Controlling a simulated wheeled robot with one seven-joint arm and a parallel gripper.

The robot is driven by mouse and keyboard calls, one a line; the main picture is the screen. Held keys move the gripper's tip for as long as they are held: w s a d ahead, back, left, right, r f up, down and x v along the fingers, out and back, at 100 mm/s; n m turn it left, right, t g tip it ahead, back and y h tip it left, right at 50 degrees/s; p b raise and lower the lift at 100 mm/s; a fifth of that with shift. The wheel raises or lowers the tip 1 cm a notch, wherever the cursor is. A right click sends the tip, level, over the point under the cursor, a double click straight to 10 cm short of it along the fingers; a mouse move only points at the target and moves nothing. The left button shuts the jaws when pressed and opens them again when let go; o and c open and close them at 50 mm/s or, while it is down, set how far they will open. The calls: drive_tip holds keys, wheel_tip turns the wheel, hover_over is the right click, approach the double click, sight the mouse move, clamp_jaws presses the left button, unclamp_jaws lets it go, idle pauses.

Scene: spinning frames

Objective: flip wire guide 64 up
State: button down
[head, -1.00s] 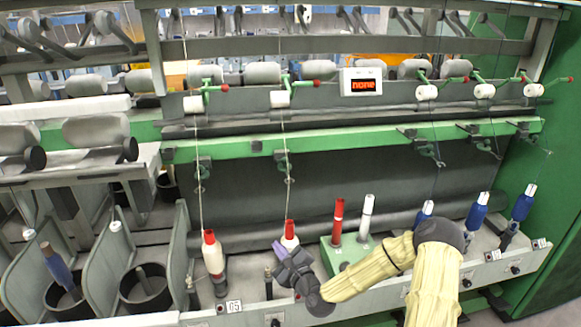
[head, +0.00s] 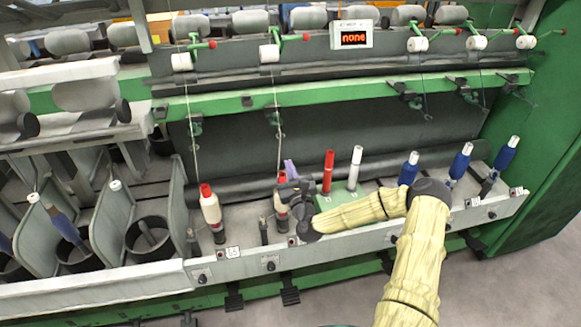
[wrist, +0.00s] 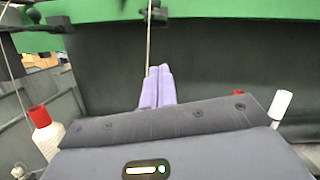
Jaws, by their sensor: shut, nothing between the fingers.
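A dark wire guide (head: 274,117) hangs from the green rail above the second red-topped bobbin (head: 281,190); no number 64 is readable. It also shows at the top of the wrist view (wrist: 155,14), hanging down with a thread passing it. My gripper (head: 290,168) is beside the top of that bobbin, well below the guide. Its purple fingers (wrist: 158,85) point up, are together and hold nothing. The thread runs down behind or beside the fingertips; I cannot tell whether they touch. The bobbin is partly hidden by my gripper.
A red-and-white bobbin (head: 209,205) stands to the left. A red tube (head: 328,171) and a white tube (head: 354,168) stand on a green block to the right. The green rail (head: 330,97) crosses above. Space between fingers and rail looks open except for threads.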

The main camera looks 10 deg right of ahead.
sight(277, 123)
drive_tip(key=p+x, duration=0.2)
drive_tip(key=x, duration=0.4)
drive_tip(key=shift+w+r, duration=0.15)
drive_tip(key=shift+w, duration=0.2)
drive_tip(key=r+p, duration=0.1)
drive_tip(key=r, duration=0.1)
drive_tip(key=r+p, duration=0.1)
drive_tip(key=shift+w+a+r, duration=0.2)
drive_tip(key=shift+a+r, duration=0.2)
drive_tip(key=shift+r+p, duration=0.15)
drive_tip(key=shift+p, duration=0.25)
drive_tip(key=shift+d+r+g, duration=0.1)
drive_tip(key=shift+r+g, duration=0.1)
drive_tip(key=shift+g, duration=0.1)
